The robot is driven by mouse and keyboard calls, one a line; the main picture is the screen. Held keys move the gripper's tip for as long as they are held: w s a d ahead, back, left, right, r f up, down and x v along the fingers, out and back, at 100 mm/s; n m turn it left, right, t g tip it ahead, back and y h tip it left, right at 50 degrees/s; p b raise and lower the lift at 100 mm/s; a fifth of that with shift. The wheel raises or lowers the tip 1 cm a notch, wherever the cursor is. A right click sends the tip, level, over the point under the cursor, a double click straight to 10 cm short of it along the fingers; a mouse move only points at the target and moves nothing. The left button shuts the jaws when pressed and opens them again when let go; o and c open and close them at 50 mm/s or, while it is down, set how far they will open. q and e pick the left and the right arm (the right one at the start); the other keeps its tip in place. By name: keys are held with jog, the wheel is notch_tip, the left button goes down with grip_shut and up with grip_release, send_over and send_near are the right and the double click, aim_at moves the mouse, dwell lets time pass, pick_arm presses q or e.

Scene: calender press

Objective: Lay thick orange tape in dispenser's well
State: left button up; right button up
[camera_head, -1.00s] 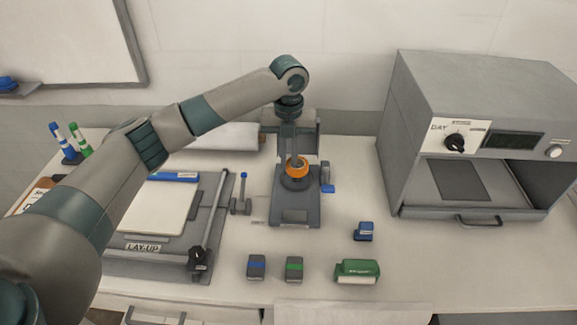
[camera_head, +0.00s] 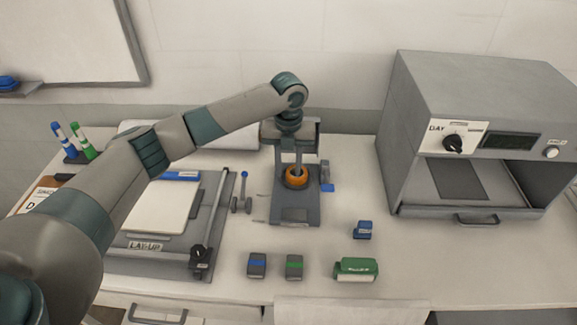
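The thick orange tape (camera_head: 297,183) is a ring lying low at the dispenser's well. It looks roughly level, but I cannot tell if it rests on the bottom. The grey dispenser (camera_head: 295,214) stands on the bench in the middle, its well mostly hidden by the tape. My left gripper (camera_head: 298,168) points down from above, with its fingertips at the tape's middle. Whether the fingers are shut on the tape or parted is too small to tell. My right gripper is out of view.
A grey oven (camera_head: 430,120) stands right. A lay-up board (camera_head: 205,225) with a white pad lies left. Markers (camera_head: 72,142) stand at far left. The bench right of the dispenser is mostly clear.

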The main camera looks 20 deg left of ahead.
aim_at(289, 171)
pick_arm(q)
jog(key=shift+r+b, duration=0.4)
jog(key=shift+r, duration=0.35)
notch_tip(289, 171, up, 11)
jog(key=b, duration=0.3)
jog(key=shift+b, duration=0.3)
jog(key=shift+f, duration=0.1)
dwell(0.4)
